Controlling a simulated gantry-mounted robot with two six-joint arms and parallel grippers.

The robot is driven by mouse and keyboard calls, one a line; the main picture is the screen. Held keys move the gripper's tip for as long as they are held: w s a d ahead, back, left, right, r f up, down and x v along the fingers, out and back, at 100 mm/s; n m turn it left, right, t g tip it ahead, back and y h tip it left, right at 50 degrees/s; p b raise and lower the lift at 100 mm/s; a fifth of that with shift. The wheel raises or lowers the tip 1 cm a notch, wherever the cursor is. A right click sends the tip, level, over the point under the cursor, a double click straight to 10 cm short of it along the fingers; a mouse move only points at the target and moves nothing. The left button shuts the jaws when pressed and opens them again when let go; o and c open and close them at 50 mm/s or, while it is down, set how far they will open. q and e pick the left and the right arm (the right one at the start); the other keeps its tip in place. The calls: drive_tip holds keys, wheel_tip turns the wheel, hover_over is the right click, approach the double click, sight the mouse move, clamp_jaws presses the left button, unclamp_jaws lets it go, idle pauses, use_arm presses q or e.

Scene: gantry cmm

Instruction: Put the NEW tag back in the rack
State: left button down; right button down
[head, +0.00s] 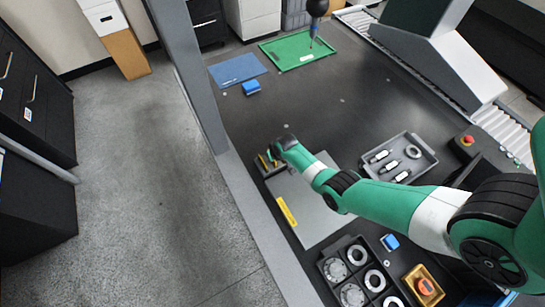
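A small dark rack (262,168) stands at the left edge of the table, by the upper corner of a grey plate (318,222). Narrow coloured pieces, one of them yellow, show in it, but they are too small to read. I cannot tell which one is the NEW tag. My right arm, green and white, reaches in from the right, and its gripper (274,157) is down at the rack. The wrist hides the fingers and part of the rack, so I cannot tell whether it is open or holds anything. My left gripper is not in view.
A yellow strip (287,211) lies on the plate. A grey tray (399,160) with several parts, a blue block (390,242), a dark compartment tray with rings (341,285) and a yellow box (424,287) stand near the arm. The table's upper middle is clear.

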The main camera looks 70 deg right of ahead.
idle(0.3)
drive_tip(key=c, duration=0.7)
unclamp_jaws()
drive_tip(key=shift+r+p, duration=3.5)
drive_tip(key=shift+r, duration=0.05)
